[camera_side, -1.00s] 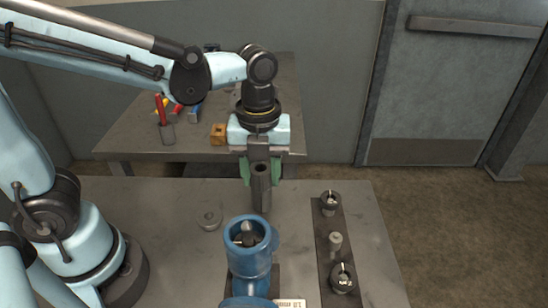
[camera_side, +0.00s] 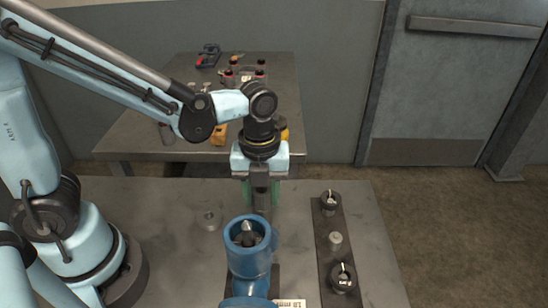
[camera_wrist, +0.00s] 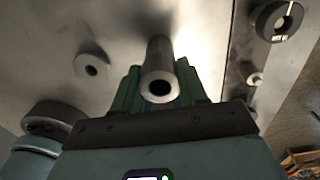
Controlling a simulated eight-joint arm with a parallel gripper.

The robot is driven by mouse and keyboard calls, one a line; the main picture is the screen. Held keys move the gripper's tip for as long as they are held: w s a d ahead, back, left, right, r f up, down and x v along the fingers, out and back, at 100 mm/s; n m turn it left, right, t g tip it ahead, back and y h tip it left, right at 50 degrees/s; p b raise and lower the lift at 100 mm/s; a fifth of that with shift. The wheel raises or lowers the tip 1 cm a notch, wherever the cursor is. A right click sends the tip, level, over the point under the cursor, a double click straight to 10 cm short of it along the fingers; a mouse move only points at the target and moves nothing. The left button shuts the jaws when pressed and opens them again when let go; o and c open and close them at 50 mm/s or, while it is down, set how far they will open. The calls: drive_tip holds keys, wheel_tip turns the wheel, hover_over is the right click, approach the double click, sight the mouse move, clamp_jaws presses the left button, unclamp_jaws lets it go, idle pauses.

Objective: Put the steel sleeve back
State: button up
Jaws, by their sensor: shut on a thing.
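The steel sleeve (camera_side: 262,201) is a grey upright tube behind the blue housing. My gripper (camera_side: 262,192) points down from above it, with its green fingers shut on the sleeve's sides. In the wrist view the sleeve (camera_wrist: 160,53) stands between the green fingers, its open bore facing the camera. Its lower end appears to be at the table top. The blue housing (camera_side: 249,264) stands at the front of the table, its round mouth open upward with a metal shaft tip (camera_side: 246,238) inside. The housing is not in the wrist view.
A dark strip (camera_side: 325,255) on the right bears two slotted collars (camera_side: 330,202) (camera_side: 343,278) and a small grey knob (camera_side: 335,238). A flat steel ring (camera_side: 209,220) lies on the table left of the sleeve. A back bench (camera_side: 130,140) holds tools and blocks.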

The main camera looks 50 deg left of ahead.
drive_tip(key=o, duration=1.2)
drive_tip(key=shift+c, duration=0.2)
wheel_tip(320, 180, up, 12)
drive_tip(key=a+f+n+t, duration=0.2)
drive_tip(key=a+n+t, duration=0.1)
drive_tip(key=n, duration=1)
drive_tip(key=s+a+f+n+t, duration=0.1)
drive_tip(key=a+n+t, duration=0.3)
drive_tip(key=n, duration=1)
drive_tip(key=shift+a+f, duration=0.6)
drive_tip(key=shift+a, duration=0.65)
